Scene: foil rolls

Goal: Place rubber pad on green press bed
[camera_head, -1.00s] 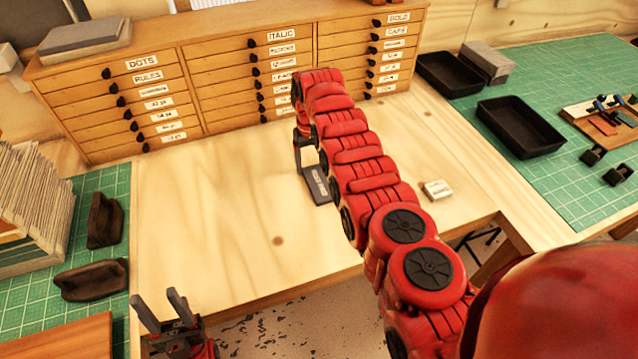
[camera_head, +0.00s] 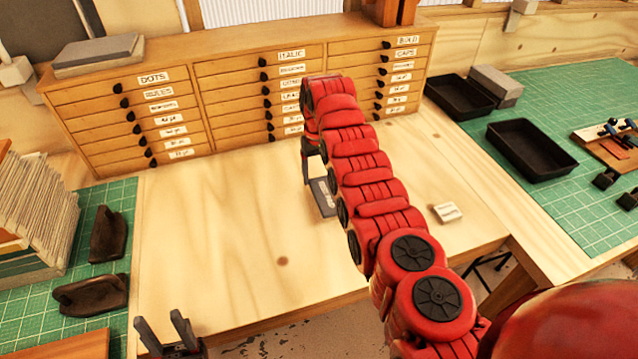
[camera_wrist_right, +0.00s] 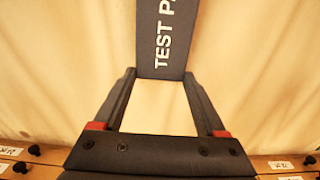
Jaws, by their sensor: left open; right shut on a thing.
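A dark grey flat pad (camera_head: 323,197) with white lettering is at the right gripper's fingertips, over the wooden tabletop. In the right wrist view the pad (camera_wrist_right: 167,35) shows "TEST P", the rest cut off by the top edge. My right gripper (camera_wrist_right: 158,75) is shut on its near end; in the head view, the red arm partly hides the gripper. Whether the pad touches the table is hard to tell. My left gripper (camera_head: 161,325) is open and empty at the bottom left. No green press bed can be clearly made out.
A wooden drawer cabinet (camera_head: 240,100) stands behind the table (camera_head: 215,220). Green gridded mats lie left (camera_head: 122,195) and right (camera_head: 590,215). Black trays (camera_head: 530,148), a small white block (camera_head: 446,212) and dark brown pieces (camera_head: 107,234) lie around. The left tabletop is clear.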

